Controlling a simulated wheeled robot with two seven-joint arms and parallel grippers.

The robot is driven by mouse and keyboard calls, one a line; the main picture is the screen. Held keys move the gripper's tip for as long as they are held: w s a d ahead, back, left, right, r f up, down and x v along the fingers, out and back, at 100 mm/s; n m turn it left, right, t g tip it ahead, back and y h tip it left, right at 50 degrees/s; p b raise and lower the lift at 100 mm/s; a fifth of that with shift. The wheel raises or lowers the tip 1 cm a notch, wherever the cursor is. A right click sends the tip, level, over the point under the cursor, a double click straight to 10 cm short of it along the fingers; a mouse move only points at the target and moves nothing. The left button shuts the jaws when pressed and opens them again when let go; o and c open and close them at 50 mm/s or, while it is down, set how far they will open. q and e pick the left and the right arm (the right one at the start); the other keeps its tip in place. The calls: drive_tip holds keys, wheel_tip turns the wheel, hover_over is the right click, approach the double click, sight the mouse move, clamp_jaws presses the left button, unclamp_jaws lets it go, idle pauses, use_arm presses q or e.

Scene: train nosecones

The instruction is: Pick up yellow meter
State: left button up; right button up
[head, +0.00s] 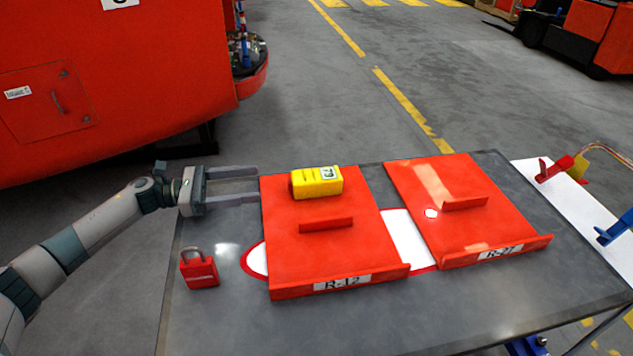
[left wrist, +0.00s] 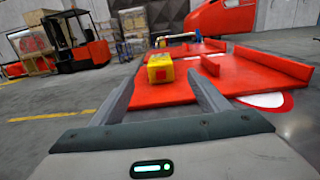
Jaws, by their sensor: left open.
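The yellow meter (head: 316,182) is a small box with a display on its top. It lies on the upper part of the left red panel (head: 290,262), marked R-12. My left gripper (head: 258,184) is open and empty at the left edge of that panel, its fingers pointing right toward the meter with a gap between. In the left wrist view the meter (left wrist: 160,69) shows ahead between the two open fingers (left wrist: 160,84), beyond their tips. My right gripper is not in view.
A second red panel (head: 465,205) lies to the right on the grey table (head: 450,305). A red padlock (head: 199,268) sits at the table's left. Red and blue clamps (head: 553,168) are at the right edge. A large red train nose (head: 110,80) stands behind left.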

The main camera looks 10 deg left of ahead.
use_arm(q)
drive_tip(key=p+x, duration=0.2)
drive_tip(key=x, duration=0.1)
drive_tip(key=shift+w+d+r, duration=0.1)
drive_tip(key=shift+d+r, duration=0.15)
drive_tip(key=p, duration=0.3)
approach(316, 174)
drive_tip(key=x, duration=0.3)
drive_tip(key=shift+d, duration=0.2)
drive_tip(key=shift+w+d+f, duration=0.15)
drive_tip(key=shift+d+f, duration=0.05)
drive_tip(key=shift+d, duration=0.2)
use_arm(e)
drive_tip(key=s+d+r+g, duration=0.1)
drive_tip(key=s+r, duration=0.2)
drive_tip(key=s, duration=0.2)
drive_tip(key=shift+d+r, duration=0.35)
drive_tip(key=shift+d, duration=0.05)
use_arm(q)
drive_tip(key=shift+w+d+r, duration=0.15)
drive_tip(key=shift+w+d, duration=0.05)
drive_tip(key=shift+d, duration=0.3)
drive_tip(key=p+x, duration=0.2)
drive_tip(key=x, duration=0.2)
drive_tip(key=shift+w+d, duration=0.1)
drive_tip(key=shift+d, duration=0.3)
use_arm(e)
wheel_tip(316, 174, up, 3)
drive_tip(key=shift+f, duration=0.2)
